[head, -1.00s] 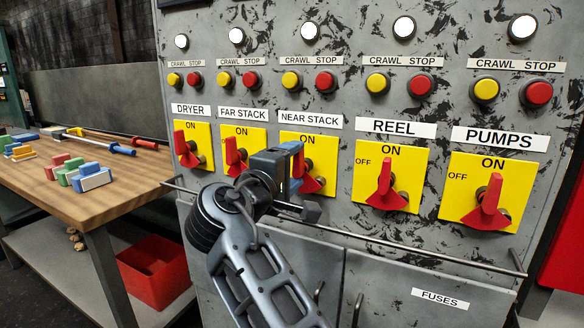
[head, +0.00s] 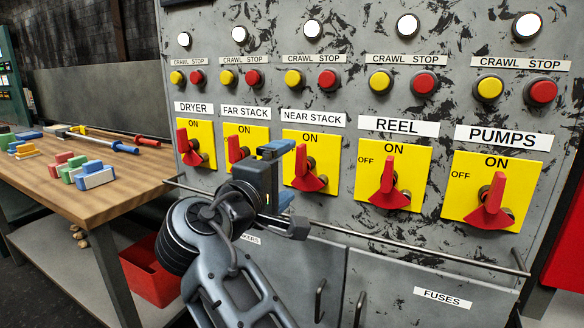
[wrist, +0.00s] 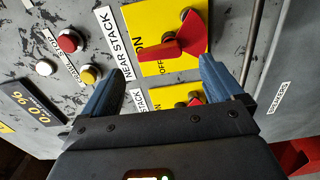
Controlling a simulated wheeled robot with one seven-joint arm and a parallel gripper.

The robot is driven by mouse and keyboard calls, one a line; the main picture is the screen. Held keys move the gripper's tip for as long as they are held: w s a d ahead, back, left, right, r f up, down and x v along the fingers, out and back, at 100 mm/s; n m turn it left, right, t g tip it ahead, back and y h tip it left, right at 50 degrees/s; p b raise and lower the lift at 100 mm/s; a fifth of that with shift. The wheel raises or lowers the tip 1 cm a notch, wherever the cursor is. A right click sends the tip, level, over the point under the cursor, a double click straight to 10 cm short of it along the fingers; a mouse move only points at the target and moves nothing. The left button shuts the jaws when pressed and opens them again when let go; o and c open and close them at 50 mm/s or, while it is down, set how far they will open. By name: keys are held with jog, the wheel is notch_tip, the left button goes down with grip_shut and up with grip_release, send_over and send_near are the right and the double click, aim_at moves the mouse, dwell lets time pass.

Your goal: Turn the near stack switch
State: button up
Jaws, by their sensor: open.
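The near stack switch (head: 303,172) is a red handle on a yellow plate below the NEAR STACK label (head: 313,118). In the head view its handle stands roughly upright, its narrow end toward ON. In the wrist view the red handle (wrist: 178,42) shows sideways, ahead of the fingers, with ON and OFF printed near it. My gripper (head: 280,176) is open and empty, in front of the panel and just left of this switch. Its two blue fingers are apart from the handle in the wrist view (wrist: 163,56). My gripper partly covers the far stack switch (head: 235,150).
The dryer switch (head: 188,148) is farther left; the reel (head: 388,185) and pumps (head: 492,205) switches are to the right. A metal rail (head: 400,252) crosses the panel below them. A wooden table (head: 110,190) with colored blocks stands at left.

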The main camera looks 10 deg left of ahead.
jog(key=shift+v, duration=1.55)
jog(key=s+d+f+g+y+p, duration=0.1)
jog(key=s+d+f+y, duration=0.25)
jog(key=f, duration=0.65)
jog(key=s+d+f+g+y+p, duration=0.1)
jog(key=s+d+f+y, duration=0.2)
jog(key=f, duration=0.7)
jog(key=s+d+f+m+g+y+p, duration=0.1)
jog(key=s+d+f, duration=0.3)
jog(key=s, duration=0.2)
jog(key=s+d+f+m+g, duration=0.1)
jog(key=s+d+f+m, duration=0.1)
jog(key=s+d+f, duration=0.4)
jog(key=s+d+r+m+p, duration=0.1)
jog(key=s+d+m, duration=0.15)
jog(key=s, duration=0.55)
jog(key=s+d+r+m, duration=0.2)
jog(key=s+d, duration=0.2)
jog(key=s, duration=0.4)
jog(key=s+d+r+m+t+h+p, duration=0.1)
jog(key=s+d+r+m, duration=0.5)
jog(key=s+r, duration=0.6)
jog(key=shift+s+d+t+p, duration=0.45)
jog(key=shift+s+d, duration=0.3)
jog(key=shift+s, duration=0.25)
